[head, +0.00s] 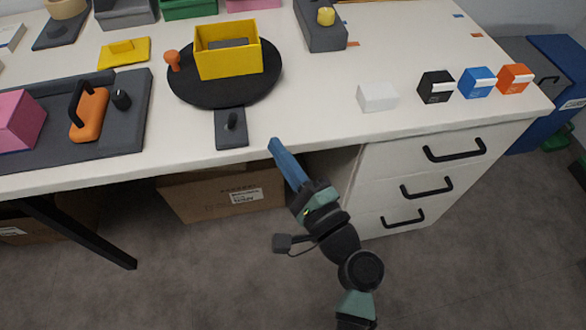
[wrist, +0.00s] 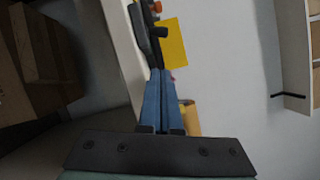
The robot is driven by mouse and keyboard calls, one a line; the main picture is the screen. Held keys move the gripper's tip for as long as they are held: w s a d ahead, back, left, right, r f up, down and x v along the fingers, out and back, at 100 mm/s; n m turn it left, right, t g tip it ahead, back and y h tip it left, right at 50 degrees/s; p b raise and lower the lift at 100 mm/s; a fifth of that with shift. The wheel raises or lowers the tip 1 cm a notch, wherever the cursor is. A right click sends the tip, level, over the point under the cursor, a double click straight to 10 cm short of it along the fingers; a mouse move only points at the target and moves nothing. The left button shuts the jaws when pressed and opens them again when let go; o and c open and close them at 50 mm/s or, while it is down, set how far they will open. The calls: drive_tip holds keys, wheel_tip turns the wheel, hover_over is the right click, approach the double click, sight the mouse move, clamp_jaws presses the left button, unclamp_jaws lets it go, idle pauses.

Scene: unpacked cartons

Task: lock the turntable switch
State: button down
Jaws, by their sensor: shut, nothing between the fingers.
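The turntable is a black disc (head: 222,95) on the white desk, with an open yellow box (head: 228,60) on it and an orange knob (head: 173,60) at its left side. The switch is a small black lever (head: 232,121) standing on a dark grey plate (head: 231,140) at the front of the disc. My gripper (head: 273,143) has blue fingers, shut and empty, at the desk's front edge, right of the switch and apart from it.
A dark panel with an orange handle block (head: 89,113) and a pink block (head: 18,122) lies to the left. White, black, blue and orange boxes stand at the right. A drawer unit (head: 395,185) is under the desk. Bare desktop (head: 310,110) lies right of the turntable.

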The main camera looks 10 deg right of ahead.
sight(252, 145)
drive_tip(key=w+a, duration=0.2)
drive_tip(key=w+a+r, duration=0.1)
drive_tip(key=shift+w+a+r, duration=0.2)
drive_tip(key=shift+w+a, duration=0.15)
drive_tip(key=shift+w+a+r, duration=0.1)
drive_tip(key=shift+w+a, duration=0.1)
drive_tip(key=shift+a, duration=0.2)
